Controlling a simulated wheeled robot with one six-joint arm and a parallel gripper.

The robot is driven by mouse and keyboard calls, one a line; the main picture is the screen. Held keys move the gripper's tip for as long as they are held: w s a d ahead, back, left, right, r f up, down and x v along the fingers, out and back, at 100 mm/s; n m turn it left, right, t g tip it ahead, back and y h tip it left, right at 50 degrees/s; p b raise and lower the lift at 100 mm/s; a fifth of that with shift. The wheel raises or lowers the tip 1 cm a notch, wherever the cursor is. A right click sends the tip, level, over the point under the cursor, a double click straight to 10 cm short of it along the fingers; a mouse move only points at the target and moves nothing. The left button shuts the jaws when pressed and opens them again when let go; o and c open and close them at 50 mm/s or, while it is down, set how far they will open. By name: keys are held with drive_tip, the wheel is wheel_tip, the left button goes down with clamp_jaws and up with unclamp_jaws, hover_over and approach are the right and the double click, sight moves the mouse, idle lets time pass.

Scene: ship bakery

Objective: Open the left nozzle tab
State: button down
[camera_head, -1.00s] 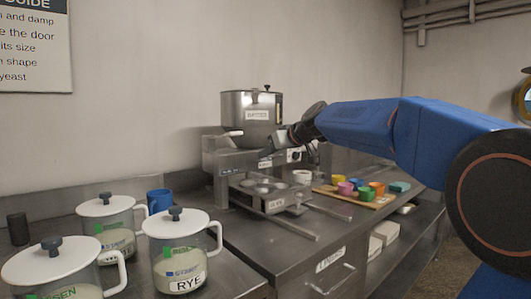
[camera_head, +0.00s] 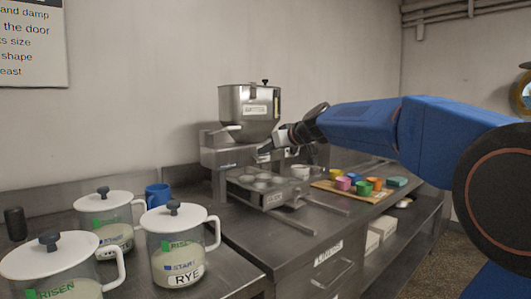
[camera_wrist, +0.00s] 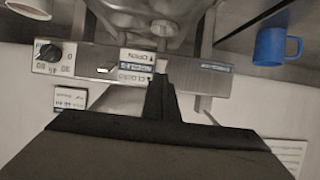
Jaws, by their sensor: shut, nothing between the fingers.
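The depositor machine (camera_head: 228,157) stands on the steel counter, with a metal hopper (camera_head: 249,112) on top. My gripper (camera_head: 268,148) is at its front panel, shut and empty. In the wrist view, my gripper's dark fingers (camera_wrist: 160,82) are together over the panel (camera_wrist: 200,78), just beside the OPEN and CLOSED labels (camera_wrist: 136,68). A small pale piece (camera_wrist: 105,70) sits on the panel to their left; I cannot tell whether it is a nozzle tab. The left nozzle tab is not clearly visible, and my gripper may hide it. Contact with the panel cannot be told.
A muffin tray (camera_head: 258,193) sits on rails below the machine. A board (camera_head: 352,192) with several coloured cups lies to the right. Lidded jars (camera_head: 181,248) and a blue mug (camera_head: 158,197) stand left. A dial (camera_wrist: 48,52) is on the panel.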

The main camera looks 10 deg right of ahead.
drive_tip(key=shift+r, duration=0.5)
drive_tip(key=s+d+r, duration=0.2)
drive_tip(key=s+d, duration=0.3)
drive_tip(key=s, duration=0.5)
drive_tip(key=shift+d, duration=0.4)
